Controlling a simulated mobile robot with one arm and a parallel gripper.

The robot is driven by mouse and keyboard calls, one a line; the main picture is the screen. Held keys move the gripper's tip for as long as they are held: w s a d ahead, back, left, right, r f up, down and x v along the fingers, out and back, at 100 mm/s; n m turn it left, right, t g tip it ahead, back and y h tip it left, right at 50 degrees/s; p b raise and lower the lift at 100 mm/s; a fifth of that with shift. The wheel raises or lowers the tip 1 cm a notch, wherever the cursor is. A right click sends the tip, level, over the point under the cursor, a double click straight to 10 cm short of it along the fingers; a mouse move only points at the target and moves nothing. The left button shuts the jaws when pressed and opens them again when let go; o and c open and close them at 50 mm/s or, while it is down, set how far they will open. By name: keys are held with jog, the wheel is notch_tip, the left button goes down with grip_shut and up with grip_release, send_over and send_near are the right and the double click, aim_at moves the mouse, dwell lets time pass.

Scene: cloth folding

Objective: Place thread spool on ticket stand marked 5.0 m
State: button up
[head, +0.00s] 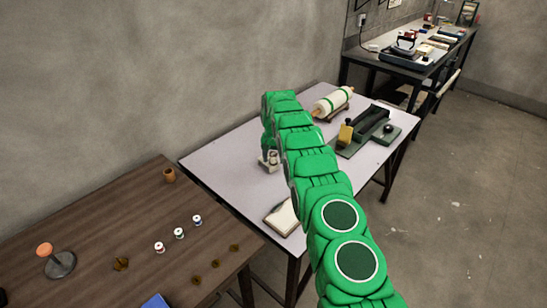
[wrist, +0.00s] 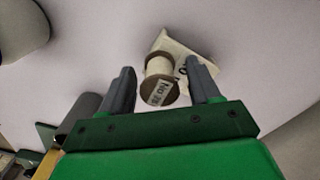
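A thread spool (wrist: 160,82) with cream thread and brown ends shows in the wrist view, its printed end label facing the camera. A pale card (wrist: 190,48) with a dark mark, perhaps the ticket stand, lies right behind it. The spool partly covers the mark, so I cannot read 5.0 m. Whether the spool rests on the card is unclear. My gripper (wrist: 161,78) is open, with its fingers on either side of the spool and a small gap on each side. In the head view my gripper (head: 269,158) is at the pale table, small and partly hidden by my arm.
The pale table (head: 225,160) also holds a cream roll (head: 333,102), a dark green device (head: 365,130) and a white pad (head: 282,217). Three small spools (head: 179,233), a brown cup (head: 169,175) and an orange-topped stand (head: 58,262) are on the brown table (head: 110,215).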

aim_at(274, 153)
jog(key=shift+r, duration=0.1)
notch_tip(274, 153, up, 11)
jog(key=shift+r, duration=0.15)
jog(key=s+d+r, duration=0.2)
jog(key=s+r, duration=0.4)
jog(key=r, duration=0.1)
jog(key=s+d+r, duration=0.3)
jog(key=s+r, duration=0.2)
jog(key=r, duration=0.3)
jog(key=s+d+r+g, duration=0.15)
jog(key=s+r, duration=0.25)
jog(key=s, duration=0.4)
jog(key=s+d+r+t, duration=0.1)
jog(key=s+d+r, duration=0.15)
jog(key=s, duration=0.55)
jog(key=s+d+f+n, duration=0.1)
jog(key=s, duration=1.9)
jog(key=s+d+f+n+g, duration=0.1)
jog(key=s, duration=1.9)
jog(key=shift+s+f, duration=0.25)
jog(key=shift+s, duration=0.1)
